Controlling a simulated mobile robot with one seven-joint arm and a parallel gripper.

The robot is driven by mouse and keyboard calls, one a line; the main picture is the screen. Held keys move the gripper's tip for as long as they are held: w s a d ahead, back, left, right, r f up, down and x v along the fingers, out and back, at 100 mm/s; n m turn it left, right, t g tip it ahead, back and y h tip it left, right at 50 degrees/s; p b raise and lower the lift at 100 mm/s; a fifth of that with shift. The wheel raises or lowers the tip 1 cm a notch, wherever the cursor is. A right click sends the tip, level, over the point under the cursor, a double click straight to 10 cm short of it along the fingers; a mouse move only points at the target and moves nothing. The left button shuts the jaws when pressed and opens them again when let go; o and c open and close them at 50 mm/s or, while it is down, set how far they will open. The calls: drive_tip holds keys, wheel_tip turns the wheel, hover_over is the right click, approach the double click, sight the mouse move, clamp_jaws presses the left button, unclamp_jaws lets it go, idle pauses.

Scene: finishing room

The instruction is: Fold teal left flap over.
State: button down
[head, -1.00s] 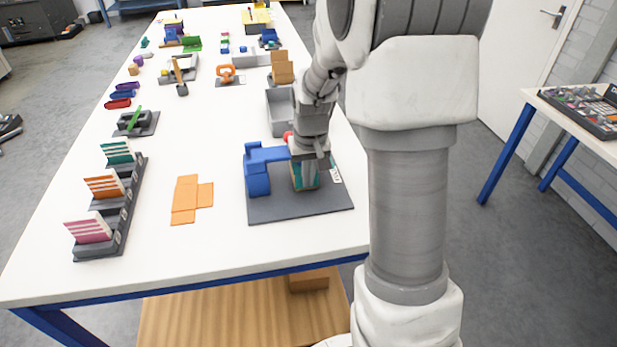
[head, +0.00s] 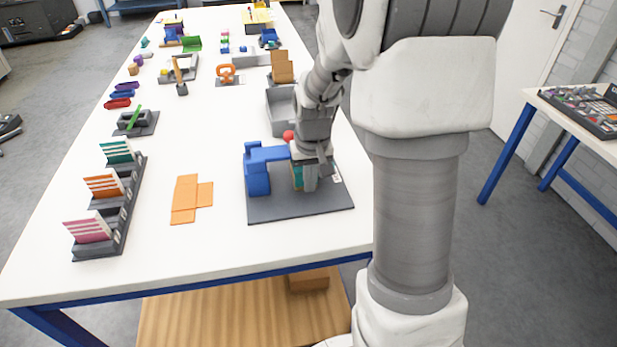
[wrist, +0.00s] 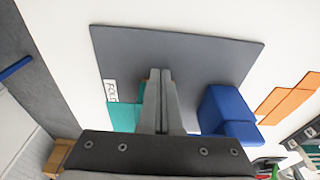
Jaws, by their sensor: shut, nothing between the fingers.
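The teal piece (wrist: 122,117) shows left of my gripper in the wrist view, flat-looking and partly hidden by my fingers and wrist. In the head view only a thin strip of teal (head: 297,170) shows beside my fingers. My gripper (head: 311,187) is shut and empty, pointing down over the dark grey mat (head: 300,208). In the wrist view the closed fingertips (wrist: 158,72) are in front of the mat. Whether they touch the teal piece or the mat, I cannot tell. Which flap is the left one is hidden.
A blue fixture (head: 257,178) stands on the mat just left of my gripper, its arm reaching towards my fingers. A red ball (head: 288,135) and a grey bin (head: 281,110) are behind. A flat orange cutout (head: 187,199) lies left, with clear table around it.

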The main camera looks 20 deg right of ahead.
wheel_tip(320, 180, up, 8)
drive_tip(key=p, duration=0.6)
idle(0.4)
drive_tip(key=s+a+r+t, duration=0.1)
drive_tip(key=s+a+r, duration=0.2)
drive_tip(key=s+r, duration=0.2)
drive_tip(key=s+a+r+n+t, duration=0.1)
drive_tip(key=s+a+r, duration=0.2)
drive_tip(key=s, duration=0.5)
drive_tip(key=s+a+r+n+t, duration=0.1)
drive_tip(key=s+a+r, duration=0.2)
drive_tip(key=s+r, duration=0.3)
drive_tip(key=shift+s+r+t, duration=0.35)
drive_tip(key=shift+s+t, duration=0.05)
drive_tip(key=shift+s, duration=0.05)
drive_tip(key=shift+d, duration=0.1)
